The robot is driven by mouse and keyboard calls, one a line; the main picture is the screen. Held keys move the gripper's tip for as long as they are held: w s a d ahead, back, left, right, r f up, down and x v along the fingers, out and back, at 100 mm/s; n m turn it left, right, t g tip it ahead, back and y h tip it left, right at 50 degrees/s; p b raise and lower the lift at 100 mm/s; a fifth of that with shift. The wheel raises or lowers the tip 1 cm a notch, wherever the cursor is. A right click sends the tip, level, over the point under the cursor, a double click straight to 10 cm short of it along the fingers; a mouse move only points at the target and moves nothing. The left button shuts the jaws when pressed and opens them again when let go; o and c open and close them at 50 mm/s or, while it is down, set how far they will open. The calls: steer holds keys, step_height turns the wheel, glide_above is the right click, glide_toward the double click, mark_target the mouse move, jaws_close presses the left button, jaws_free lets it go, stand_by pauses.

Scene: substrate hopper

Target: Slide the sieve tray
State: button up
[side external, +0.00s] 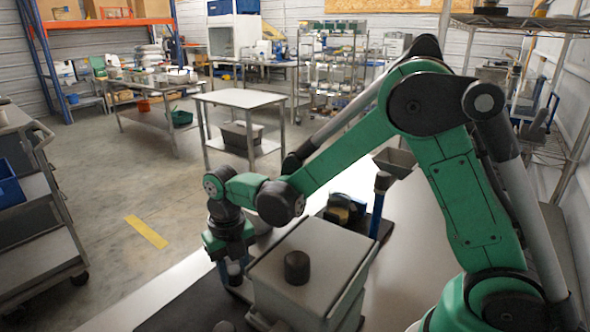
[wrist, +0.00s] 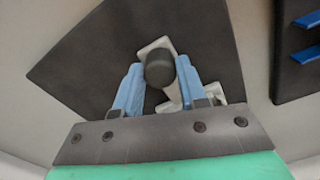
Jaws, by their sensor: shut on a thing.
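My gripper (side external: 234,272) points down at the left side of a grey box-shaped hopper (side external: 318,250) with a dark cylindrical knob (side external: 297,268) on its lid. In the wrist view, the two blue fingers of my gripper (wrist: 157,80) are shut on a dark round handle (wrist: 160,69). A pale, angular piece (wrist: 157,45) shows beneath and beside the handle, partly hidden by the fingers. I cannot make out the sieve tray's body clearly in either view. The side external view does not show the held handle clearly.
A dark mat (wrist: 90,60) lies under the fingers. A dark base with a blue post (side external: 378,208) and a yellow-and-black item (side external: 346,208) stands behind the hopper. Blue bars (wrist: 308,53) show at the wrist view's right. Bare bench surface (side external: 190,283) is at the left.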

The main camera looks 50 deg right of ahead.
steer(key=shift+w, duration=2.25)
steer(key=o, duration=0.8)
steer(key=shift+r, duration=3.5)
steer(key=shift+f, duration=0.1)
